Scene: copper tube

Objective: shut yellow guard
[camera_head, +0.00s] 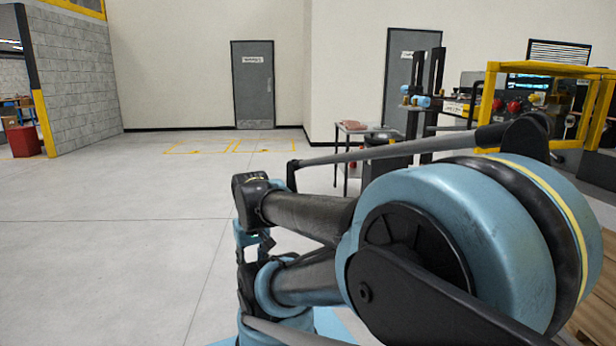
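The yellow guard (489,92) is a boxy frame of yellow bars at the upper right, on a machine with a lit screen and red knobs. Its right side runs to the picture's edge. My arm's large blue joint covers the area below it, so I cannot tell how far open the guard stands. My arm fills the lower right and middle, with dark links reaching left. I cannot make out my gripper's fingers anywhere in this view.
A small table (352,127) with items on it stands left of the machine. Grey doors (253,85) are in the back wall. A block wall (75,82) and a red bin (23,140) are at the far left. The floor at left and centre is clear.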

